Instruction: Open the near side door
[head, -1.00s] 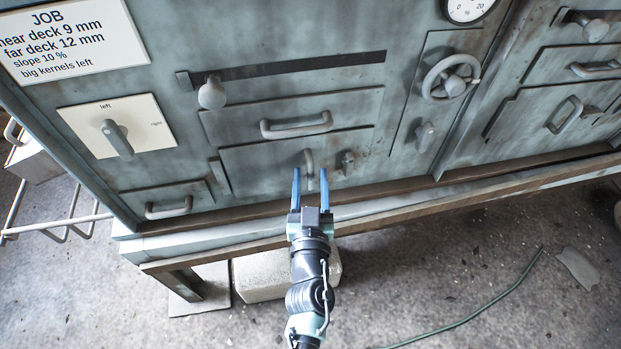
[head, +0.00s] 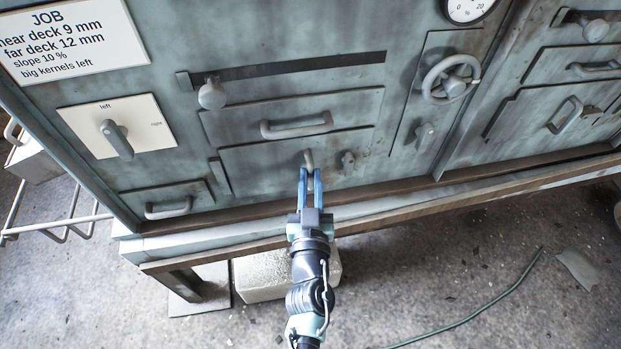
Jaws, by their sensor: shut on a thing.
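The near side door (head: 260,164) looks like the grey-green panel low on the machine front, below a drawer-like panel. It sits flush in the front and looks closed. Its small upright handle (head: 308,157) shows only at its top end. My gripper (head: 311,174) comes from below, with its two blue fingers closed together on the lower part of this handle, which they hide. A small latch-like knob (head: 347,162) is on the panel just right of the handle, apart from my fingers.
Above the door is a panel with a horizontal handle (head: 297,125). A handwheel (head: 451,79) is to the upper right. A brown frame rail (head: 400,205) runs below the door, under my gripper. A green hose (head: 470,315) lies on the floor at right.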

